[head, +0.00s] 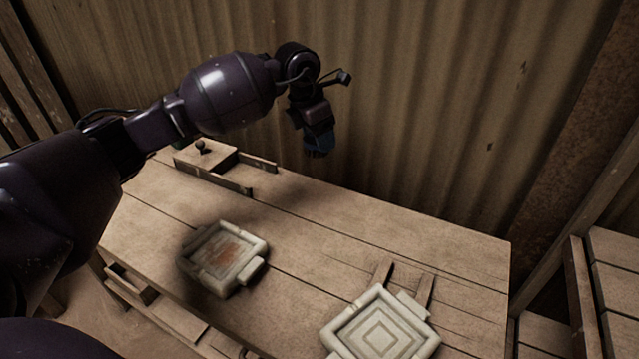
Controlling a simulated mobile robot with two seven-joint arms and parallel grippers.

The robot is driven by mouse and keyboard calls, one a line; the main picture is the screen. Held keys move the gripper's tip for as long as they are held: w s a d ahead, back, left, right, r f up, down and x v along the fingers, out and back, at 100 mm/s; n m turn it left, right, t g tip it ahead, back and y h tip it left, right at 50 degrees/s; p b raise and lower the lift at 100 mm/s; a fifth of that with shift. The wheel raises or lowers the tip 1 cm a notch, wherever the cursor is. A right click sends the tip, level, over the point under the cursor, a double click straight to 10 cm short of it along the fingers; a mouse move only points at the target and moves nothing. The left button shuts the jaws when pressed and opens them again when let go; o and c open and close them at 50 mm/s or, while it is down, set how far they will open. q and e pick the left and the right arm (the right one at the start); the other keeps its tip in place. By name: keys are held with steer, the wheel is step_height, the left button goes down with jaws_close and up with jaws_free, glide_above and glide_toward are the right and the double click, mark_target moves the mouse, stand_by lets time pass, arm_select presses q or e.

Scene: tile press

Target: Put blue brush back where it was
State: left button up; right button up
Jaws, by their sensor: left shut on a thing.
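My left gripper (318,138) hangs above the back edge of the wooden table, near the corrugated wall. It is shut on a dark blue thing, seemingly the blue brush (318,151), which shows just below the jaws. The jaws and most of the brush are dark, so the exact hold is hard to see. The brush is apart from the tabletop. My right gripper is not in view.
A pale tile mould with reddish-brown content (224,259) sits on the table (320,230) at left. Another with nested squares (381,329) lies at front right. A wooden box with a knob (207,158) and rails stands at back left. The table's middle is clear.

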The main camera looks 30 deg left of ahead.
mark_target(305, 142)
arm_select(q)
step_height(305, 142, down, 7)
steer(key=shift+f+b, duration=0.1)
steer(key=shift+b, duration=0.4)
step_height(305, 142, down, 5)
steer(key=shift+f+b, duration=0.15)
steer(key=shift+b, duration=0.35)
steer(key=shift+f, duration=0.15)
steer(key=o, duration=0.7)
steer(key=shift+o, duration=0.9)
steer(key=p+v, duration=0.2)
steer(key=v, duration=0.9)
steer(key=shift+s+a+r+p, duration=0.2)
steer(key=shift+r+p, duration=0.15)
steer(key=shift+r, duration=0.3)
